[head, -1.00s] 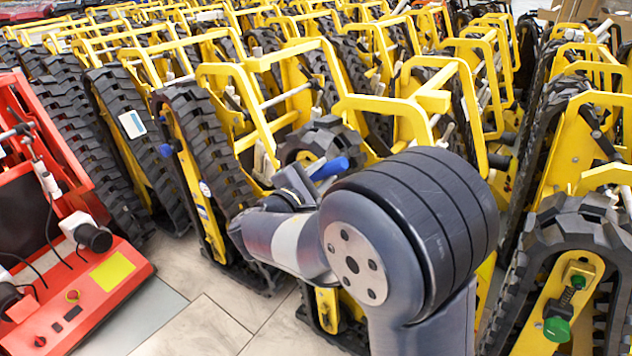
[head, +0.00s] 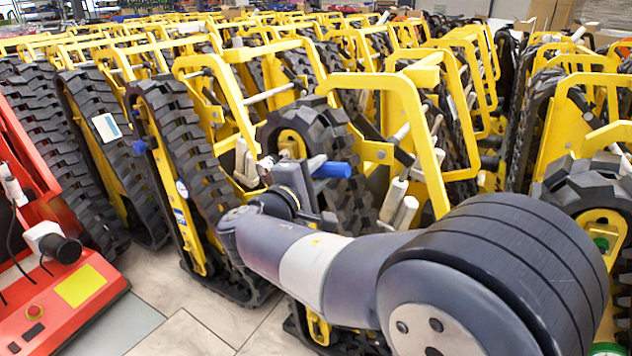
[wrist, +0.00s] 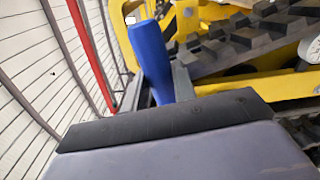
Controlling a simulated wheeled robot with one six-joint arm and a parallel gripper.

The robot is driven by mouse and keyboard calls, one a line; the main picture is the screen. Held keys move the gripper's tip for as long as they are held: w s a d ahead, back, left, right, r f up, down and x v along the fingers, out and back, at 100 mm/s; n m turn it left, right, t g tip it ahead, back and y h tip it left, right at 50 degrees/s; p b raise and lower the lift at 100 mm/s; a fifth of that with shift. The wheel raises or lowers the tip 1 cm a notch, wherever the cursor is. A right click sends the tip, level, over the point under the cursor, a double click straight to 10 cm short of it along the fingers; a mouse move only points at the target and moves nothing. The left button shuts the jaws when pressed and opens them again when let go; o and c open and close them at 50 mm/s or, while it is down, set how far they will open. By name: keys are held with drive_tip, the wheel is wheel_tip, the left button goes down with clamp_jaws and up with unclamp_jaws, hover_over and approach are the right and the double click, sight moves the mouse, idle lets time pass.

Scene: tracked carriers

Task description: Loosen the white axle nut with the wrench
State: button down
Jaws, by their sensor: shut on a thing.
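My gripper (head: 314,182) is shut on a blue handle (head: 332,170), which I take to be the wrench's. In the wrist view the handle (wrist: 150,60) stands tilted between the two fingers of my gripper (wrist: 157,82). The wrench's head is hidden, so I cannot tell whether it touches a nut. Just behind my gripper in the head view is a tracked carrier's yellow wheel hub (head: 294,136) with a pale piece (head: 290,147) at its middle. That piece may be the white axle nut; it is small and partly covered by my gripper.
Yellow tracked carriers with black rubber tracks (head: 190,150) stand in dense rows around my arm. A yellow frame (head: 425,140) rises close behind my arm. A red machine (head: 75,300) stands at the left. Bare tiled floor (head: 190,325) shows at the front.

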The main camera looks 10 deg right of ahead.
drive_tip(key=shift+s+d+f+m+b, duration=0.2)
drive_tip(key=shift+f+m+b, duration=0.6)
drive_tip(key=shift+b, duration=0.9)
drive_tip(key=shift+s+d+f+m+b, duration=0.15)
drive_tip(key=shift+f+m+b, duration=0.35)
drive_tip(key=shift+f+b, duration=0.85)
drive_tip(key=shift+w+r+b, duration=0.1)
drive_tip(key=shift+r+b, duration=0.25)
drive_tip(key=shift+b, duration=0.05)
drive_tip(key=shift+b+x, duration=0.7)
drive_tip(key=shift+x, duration=0.95)
idle(0.7)
drive_tip(key=shift+r, duration=0.1)
drive_tip(key=c, duration=1.6)
unclamp_jaws()
drive_tip(key=shift+c, duration=0.2)
clamp_jaws()
